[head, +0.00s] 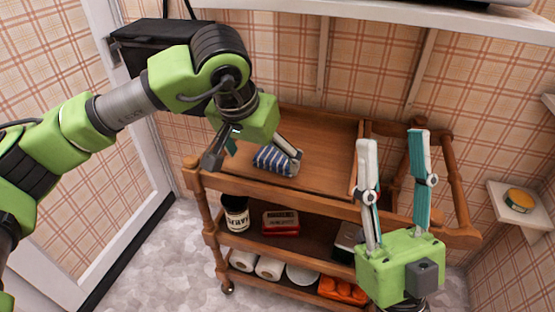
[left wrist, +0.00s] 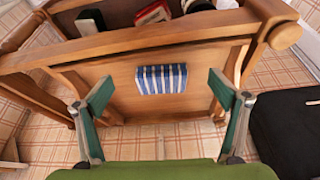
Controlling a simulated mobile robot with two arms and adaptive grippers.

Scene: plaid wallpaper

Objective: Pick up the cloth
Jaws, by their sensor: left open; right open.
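A blue and white striped cloth (head: 272,158), folded into a small block, lies on the top shelf of the wooden cart (head: 325,140) near its left end. It also shows in the left wrist view (left wrist: 161,79), between and beyond the fingers. My left gripper (head: 255,156) is open and empty just above the cloth, and its body hides part of the shelf. In the left wrist view, my left gripper (left wrist: 163,92) has its fingers spread wide on both sides of the cloth, not touching it. My right gripper (head: 394,150) is open and empty, pointing up at the cart's right front.
The cart's lower shelves hold a jar (head: 236,213), a red tin (head: 281,222), white rolls (head: 269,267) and an orange item (head: 342,290). A black box (head: 165,50) is at the back left. A white wall shelf (head: 380,14) runs above the cart.

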